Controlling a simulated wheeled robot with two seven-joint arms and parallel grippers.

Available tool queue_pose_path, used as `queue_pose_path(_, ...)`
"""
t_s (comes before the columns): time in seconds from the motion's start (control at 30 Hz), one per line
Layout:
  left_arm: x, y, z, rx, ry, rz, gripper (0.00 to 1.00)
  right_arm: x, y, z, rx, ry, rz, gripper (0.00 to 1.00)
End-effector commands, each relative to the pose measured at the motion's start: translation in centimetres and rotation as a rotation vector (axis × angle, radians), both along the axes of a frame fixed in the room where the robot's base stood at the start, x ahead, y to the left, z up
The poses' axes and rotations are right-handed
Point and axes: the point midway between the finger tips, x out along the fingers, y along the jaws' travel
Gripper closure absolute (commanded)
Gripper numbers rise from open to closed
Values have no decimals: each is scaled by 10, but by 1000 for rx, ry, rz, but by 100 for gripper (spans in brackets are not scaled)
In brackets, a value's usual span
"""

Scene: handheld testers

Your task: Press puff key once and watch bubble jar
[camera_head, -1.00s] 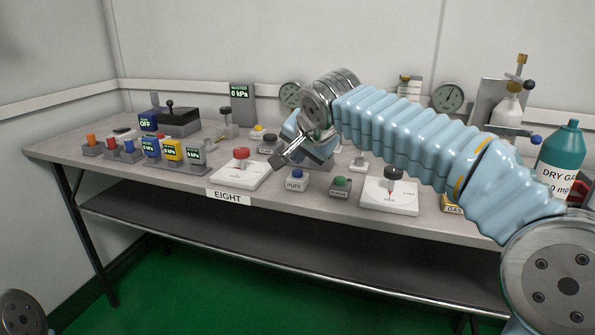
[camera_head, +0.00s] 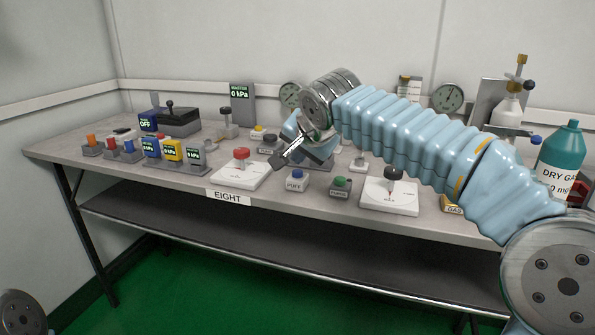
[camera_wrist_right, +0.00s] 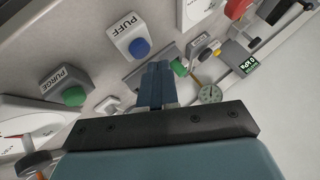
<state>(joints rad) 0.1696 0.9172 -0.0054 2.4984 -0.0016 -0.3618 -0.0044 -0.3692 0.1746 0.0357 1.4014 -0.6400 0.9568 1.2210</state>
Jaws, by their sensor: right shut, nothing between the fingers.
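The puff key is a grey block with a blue button, labelled PUFF (camera_head: 295,180), near the table's front edge. It also shows in the right wrist view (camera_wrist_right: 131,38), above the fingers. My right gripper (camera_head: 277,162) is shut and empty, up and left of the puff key in the head view. Its closed fingers (camera_wrist_right: 155,84) show in the wrist view, apart from the key. I cannot make out a bubble jar; my right arm hides part of the table behind it. My left gripper is not in view.
A purge key with a green button (camera_head: 340,187) stands right of the puff key. White dial plates with a red knob (camera_head: 240,175) and a dark knob (camera_head: 389,200) flank the keys. A teal gas bottle (camera_head: 561,160) stands at right, several small testers (camera_head: 172,151) at left.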

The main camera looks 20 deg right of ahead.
Motion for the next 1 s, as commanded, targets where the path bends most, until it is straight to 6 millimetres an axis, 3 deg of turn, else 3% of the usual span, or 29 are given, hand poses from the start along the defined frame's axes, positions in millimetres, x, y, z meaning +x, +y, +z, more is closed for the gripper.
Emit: queue_pose_path(1.0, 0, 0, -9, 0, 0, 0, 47, 0, 0, -9, 0, 0, 0, 100)
